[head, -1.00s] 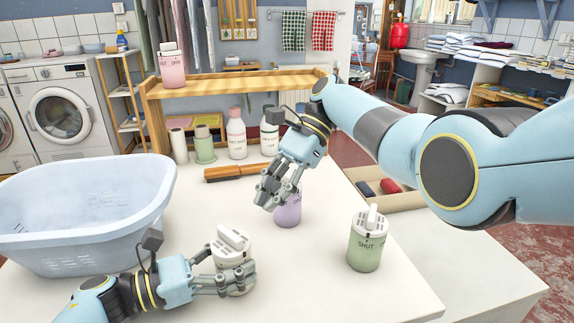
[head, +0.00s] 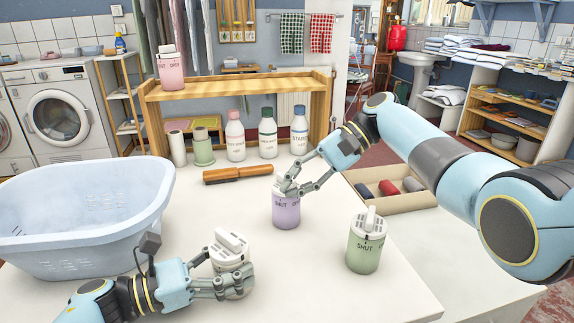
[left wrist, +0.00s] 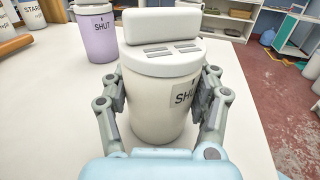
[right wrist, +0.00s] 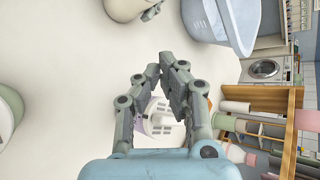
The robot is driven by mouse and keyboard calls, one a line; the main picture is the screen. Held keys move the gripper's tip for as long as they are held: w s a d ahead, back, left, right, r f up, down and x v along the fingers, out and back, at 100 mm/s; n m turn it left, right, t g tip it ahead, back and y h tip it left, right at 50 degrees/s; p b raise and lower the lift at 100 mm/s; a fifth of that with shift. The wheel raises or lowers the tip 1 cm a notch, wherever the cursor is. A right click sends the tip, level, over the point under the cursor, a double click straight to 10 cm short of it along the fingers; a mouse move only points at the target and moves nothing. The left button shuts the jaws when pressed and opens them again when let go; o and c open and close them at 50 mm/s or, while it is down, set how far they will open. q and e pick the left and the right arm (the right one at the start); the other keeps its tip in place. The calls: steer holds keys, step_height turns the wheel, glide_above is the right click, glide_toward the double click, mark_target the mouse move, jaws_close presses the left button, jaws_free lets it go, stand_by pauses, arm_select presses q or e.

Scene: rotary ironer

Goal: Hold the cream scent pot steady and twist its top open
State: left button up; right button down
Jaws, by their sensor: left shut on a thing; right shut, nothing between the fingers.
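The cream scent pot (head: 230,252) stands upright on the white table, with a pale ridged top. My left gripper (head: 248,281) is shut around its body. The left wrist view shows the pot (left wrist: 158,105) between both fingers, with part of a "SHUT" label on its right side. My right gripper (head: 287,187) is shut and empty, at the top of the lilac pot (head: 286,212). In the right wrist view, the lilac pot's top (right wrist: 158,122) shows behind the right fingers (right wrist: 165,68); contact cannot be told. The cream pot's lower body is partly hidden by the left fingers.
A green pot (head: 365,250) marked "SHUT" stands right of the lilac pot. A blue laundry basket (head: 85,225) is at left. A brown-handled brush (head: 237,174), several bottles and a wooden shelf (head: 235,88) lie behind. A compartment tray (head: 400,203) is at right.

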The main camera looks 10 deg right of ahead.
steer(key=shift+w+a+r+n+t+y, duration=0.25)
steer(key=shift+w+r+n+t, duration=0.4)
steer(key=shift+n, duration=0.5)
steer(key=shift+w+a+r+n+t+y, duration=0.1)
steer(key=shift+w+r+n+t+y, duration=0.2)
steer(key=shift+w+r+n, duration=0.65)
steer(key=shift+s+f, duration=0.15)
steer(key=shift+s, duration=0.1)
arm_select(q)
steer(key=o, duration=1.4)
